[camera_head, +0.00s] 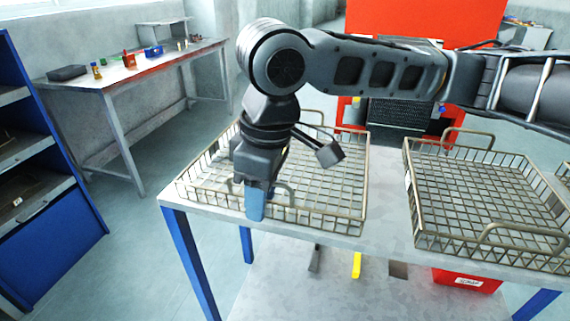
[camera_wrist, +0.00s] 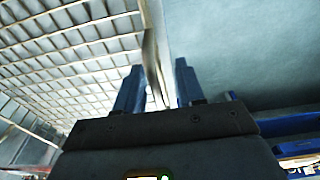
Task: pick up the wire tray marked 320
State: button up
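One wire tray (camera_head: 345,200) sits on the left part of the table, and a second wire tray (camera_head: 420,215) sits to its right. I cannot read a 320 mark on either. My gripper (camera_head: 256,204) points down at the front edge of the left tray, beside its front handle. In the wrist view, my gripper's blue fingers (camera_wrist: 157,92) stand apart on either side of an upright thin part of this tray, apparently the front handle seen edge-on. Gaps show between it and the fingers. The tray's mesh (camera_wrist: 75,50) fills the left of that view.
A third tray (camera_head: 564,180) is cut off at the right edge. The table (camera_head: 385,185) has a bare strip between the two trays. A red bin (camera_head: 466,281) is below the table. A workbench (camera_head: 110,80) with small items and a blue shelf (camera_head: 50,235) stand left.

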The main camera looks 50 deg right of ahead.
grip_shut()
dwell(1.4)
